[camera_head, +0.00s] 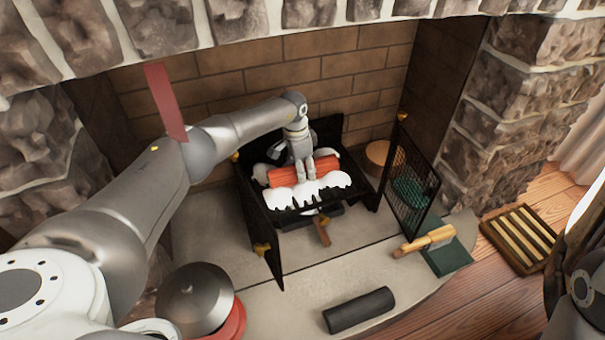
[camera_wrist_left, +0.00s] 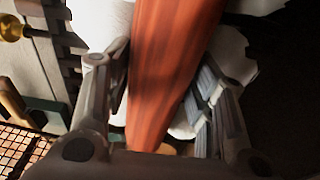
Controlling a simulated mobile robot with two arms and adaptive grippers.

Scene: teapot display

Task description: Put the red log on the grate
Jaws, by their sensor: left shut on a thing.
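The red log (camera_head: 285,176) lies crosswise within the black grate (camera_head: 335,207) in the fireplace, among white lumpy pieces (camera_head: 308,191). My left gripper (camera_head: 304,176) reaches down from above and is shut on the red log. In the left wrist view the red log (camera_wrist_left: 165,70) runs between the two fingers of my left gripper (camera_wrist_left: 160,95), with white pieces on both sides of it. I cannot tell whether the log's full weight rests on the white pieces. No right gripper fingers show; a dark arm part is at the right edge of the head view.
A mesh screen (camera_head: 409,180) stands open at the grate's right. A dark cylinder (camera_head: 359,309) lies on the hearth front. A brush (camera_head: 425,240) lies on a green block (camera_head: 449,256). A slatted tray (camera_head: 520,238) is on the floor. A grey dome (camera_head: 195,299) stands front left.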

